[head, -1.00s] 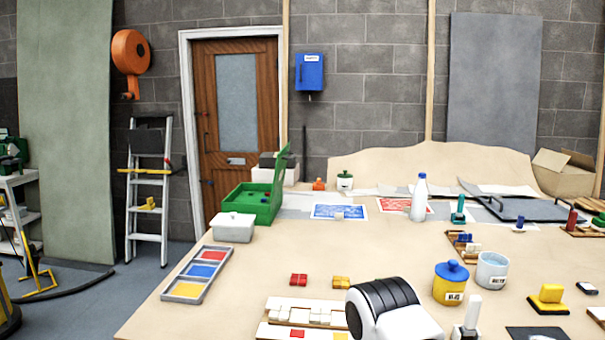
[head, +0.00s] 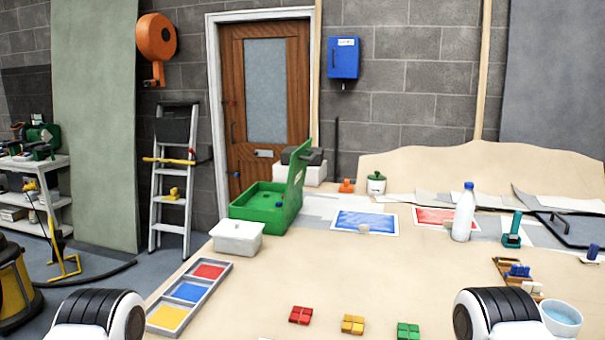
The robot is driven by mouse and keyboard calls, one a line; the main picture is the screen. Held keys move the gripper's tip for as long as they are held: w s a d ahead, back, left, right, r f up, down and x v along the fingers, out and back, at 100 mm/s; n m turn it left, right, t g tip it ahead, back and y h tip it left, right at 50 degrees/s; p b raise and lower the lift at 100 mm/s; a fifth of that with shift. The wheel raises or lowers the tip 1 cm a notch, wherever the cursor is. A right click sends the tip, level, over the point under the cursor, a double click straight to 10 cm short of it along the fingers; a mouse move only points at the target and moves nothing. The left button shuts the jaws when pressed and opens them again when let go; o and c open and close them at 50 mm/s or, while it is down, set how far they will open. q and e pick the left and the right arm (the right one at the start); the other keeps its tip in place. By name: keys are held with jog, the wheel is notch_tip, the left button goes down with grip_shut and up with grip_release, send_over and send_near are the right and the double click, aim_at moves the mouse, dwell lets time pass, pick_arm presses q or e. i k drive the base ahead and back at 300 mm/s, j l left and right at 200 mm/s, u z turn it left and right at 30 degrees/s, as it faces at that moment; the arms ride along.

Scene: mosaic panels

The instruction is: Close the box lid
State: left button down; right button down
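A green box (head: 245,210) stands at the far left part of the table, near its back left edge. Its green lid (head: 299,178) stands open and upright on the right side of the box. Small items, one blue and one red, show inside the open box. Neither gripper is in the view. Only a white and black part of each of my arms shows at the bottom edge, one at left and one at right, both well short of the box.
A white lidded container (head: 237,239) sits just in front of the box. A grey tray (head: 222,272) with red, blue and yellow sections lies nearer. A white bottle (head: 464,214) stands to the right. The table's middle is largely clear, with small coloured tiles (head: 353,324) in front.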

aim_at(305, 173)
jog(key=k, duration=0.6)
jog(key=u, duration=0.5)
jog(key=j+u, duration=0.1)
jog(key=u, duration=0.35)
jog(key=i+u, duration=0.1)
jog(key=u, duration=0.85)
jog(key=i+u, duration=0.15)
jog(key=u, duration=0.35)
jog(key=i+l, duration=0.2)
jog(key=i, duration=0.5)
jog(key=i+l+z, duration=0.1)
jog(key=i, duration=0.6)
jog(key=i+l+z, duration=0.1)
jog(key=i, duration=0.6)
jog(key=i+l+z, duration=0.2)
jog(key=i+z, duration=0.2)
jog(key=i+l+z, duration=0.1)
jog(key=i+z, duration=0.15)
jog(key=z, duration=0.15)
jog(key=i+z, duration=0.35)
jog(key=i+j+z, duration=0.2)
jog(key=i+z, duration=0.95)
jog(key=i, duration=0.15)
jog(key=i+j+z, duration=0.2)
jog(key=i+z, duration=0.15)
jog(key=i+j+z, duration=0.35)
jog(key=i, duration=0.15)
